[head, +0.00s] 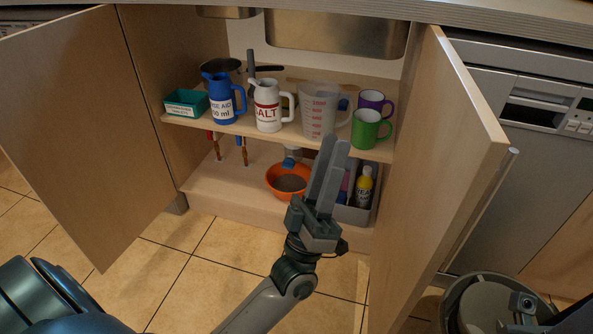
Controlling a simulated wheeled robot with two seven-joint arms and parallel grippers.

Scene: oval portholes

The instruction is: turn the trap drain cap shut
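Under the shelf in the open cabinet, a small part of the white drain trap (294,152) shows, with a blue piece, apparently the drain cap (289,163), at its lower end. It is above the orange bowl (283,193). The shelf hides the upper trap, and I cannot tell how far the cap is turned. My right gripper is not in view.
The shelf (240,130) carries a green tub (187,108), blue jug (222,105), salt jug (268,112), measuring jug (318,118) and mugs. A grey bin (352,214) with a yellow bottle (364,190) stands right of the bowl. Open doors (85,130) flank the cabinet.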

